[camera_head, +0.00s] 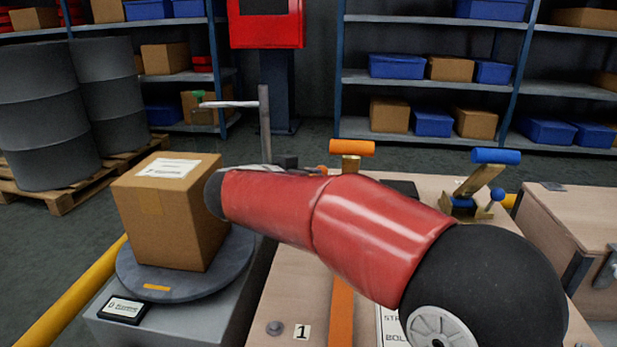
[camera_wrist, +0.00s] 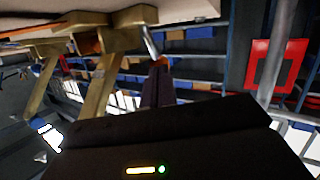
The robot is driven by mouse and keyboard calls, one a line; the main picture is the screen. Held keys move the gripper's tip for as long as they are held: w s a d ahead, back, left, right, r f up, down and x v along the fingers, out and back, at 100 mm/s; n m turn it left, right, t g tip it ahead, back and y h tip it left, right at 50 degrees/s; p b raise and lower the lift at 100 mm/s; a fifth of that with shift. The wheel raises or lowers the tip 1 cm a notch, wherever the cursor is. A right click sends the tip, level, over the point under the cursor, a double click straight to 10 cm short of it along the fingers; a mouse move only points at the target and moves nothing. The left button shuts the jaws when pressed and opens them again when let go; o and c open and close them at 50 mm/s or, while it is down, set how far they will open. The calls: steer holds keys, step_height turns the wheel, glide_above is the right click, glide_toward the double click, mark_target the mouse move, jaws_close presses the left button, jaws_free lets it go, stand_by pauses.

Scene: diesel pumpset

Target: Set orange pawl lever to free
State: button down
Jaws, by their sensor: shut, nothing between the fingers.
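In the head view, an orange-handled lever (camera_head: 352,147) stands behind my red arm, its orange grip crosswise on a brass-coloured post. My arm hides its base, so I cannot tell its setting. A blue-handled lever (camera_head: 495,156) leans on a brass-coloured mount to the right, with a small blue knob beside it. My gripper (camera_wrist: 159,70) shows in the wrist view as two dark fingers close together, shut and empty. A small metal rod (camera_wrist: 152,42) shows just past the fingertips; I cannot tell whether they touch. The head view does not clearly show the gripper.
A cardboard box (camera_head: 168,220) sits on a round grey turntable (camera_head: 135,283) at the left. The wooden bench top (camera_head: 290,300) carries a flat orange strip (camera_head: 341,312). A wooden crate (camera_head: 570,225) stands at the right. Shelves, drums and a red cabinet (camera_head: 265,25) stand behind.

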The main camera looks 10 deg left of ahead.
steer(key=shift+w+r+n+g+p, duration=0.2)
steer(key=shift+w+n+g+p, duration=0.3)
steer(key=shift+g+p, duration=0.4)
steer(key=shift+w+a+f+g+p, duration=0.1)
steer(key=shift+w+f+g+p, duration=0.1)
steer(key=shift+w+g+p, duration=0.35)
steer(key=shift+s, duration=0.1)
